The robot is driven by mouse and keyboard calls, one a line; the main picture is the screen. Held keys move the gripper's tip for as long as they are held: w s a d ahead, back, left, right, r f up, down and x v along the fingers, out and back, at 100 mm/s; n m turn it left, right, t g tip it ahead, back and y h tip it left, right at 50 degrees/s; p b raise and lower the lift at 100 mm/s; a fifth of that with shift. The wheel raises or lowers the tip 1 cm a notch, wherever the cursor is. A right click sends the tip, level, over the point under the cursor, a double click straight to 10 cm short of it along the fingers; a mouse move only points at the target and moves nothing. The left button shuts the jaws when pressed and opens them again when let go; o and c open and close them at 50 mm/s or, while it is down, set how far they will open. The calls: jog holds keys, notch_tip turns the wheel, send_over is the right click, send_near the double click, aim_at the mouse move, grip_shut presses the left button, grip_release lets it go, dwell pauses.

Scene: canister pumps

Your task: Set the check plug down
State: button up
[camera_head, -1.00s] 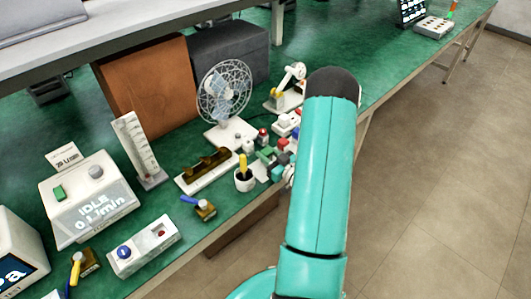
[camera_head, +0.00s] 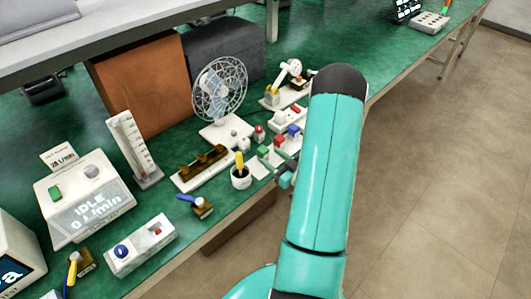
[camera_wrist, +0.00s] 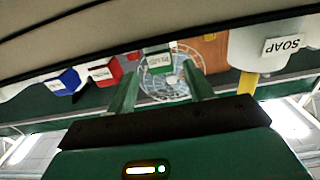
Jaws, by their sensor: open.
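My gripper (camera_wrist: 160,80) is open, with its two green fingers apart in the wrist view. Beyond and between the fingertips is a green block (camera_wrist: 158,62) with a white label too small to read; I cannot tell whether a finger touches it. A red block (camera_wrist: 104,73) and a blue block (camera_wrist: 66,82), also labelled, are to its left. In the head view, the green block (camera_head: 263,150), red block (camera_head: 280,142) and blue block (camera_head: 293,130) stand near the bench's front edge. I cannot tell which piece is the check plug. My arm hides part of this area.
A fan (camera_head: 220,90), a brown rack (camera_head: 205,168) and a white device with a hinged arm (camera_head: 287,80) are nearby. The bench's front edge runs below the blocks, with open floor beyond.

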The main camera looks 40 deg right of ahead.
jog(key=s, duration=0.7)
jog(key=w+r, duration=0.1)
jog(key=w, duration=0.1)
jog(key=w+r+n+g, duration=0.1)
jog(key=w, duration=0.1)
jog(key=w+r+g, duration=0.1)
jog(key=w, duration=0.1)
jog(key=shift+w+d+r+h, duration=0.25)
jog(key=shift+w+r+h, duration=0.1)
jog(key=shift+r+h, duration=0.05)
jog(key=w+a+r+m+g+h, duration=0.1)
jog(key=w+a+r+g+h, duration=0.15)
jog(key=a+r, duration=0.5)
jog(key=w+a+r+g+h, duration=0.2)
jog(key=w+a+r+g, duration=0.15)
jog(key=r, duration=0.65)
jog(key=s+a+r+g+y, duration=0.2)
jog(key=s+a+r, duration=0.1)
jog(key=s+a, duration=0.5)
jog(key=s+a+r+g+y, duration=0.2)
jog(key=s+a+r, duration=0.1)
jog(key=s+a, duration=0.6)
jog(key=a, duration=0.4)
jog(key=shift+s+r+y, duration=0.25)
jog(key=shift+r+y, duration=0.1)
jog(key=shift+d, duration=0.1)
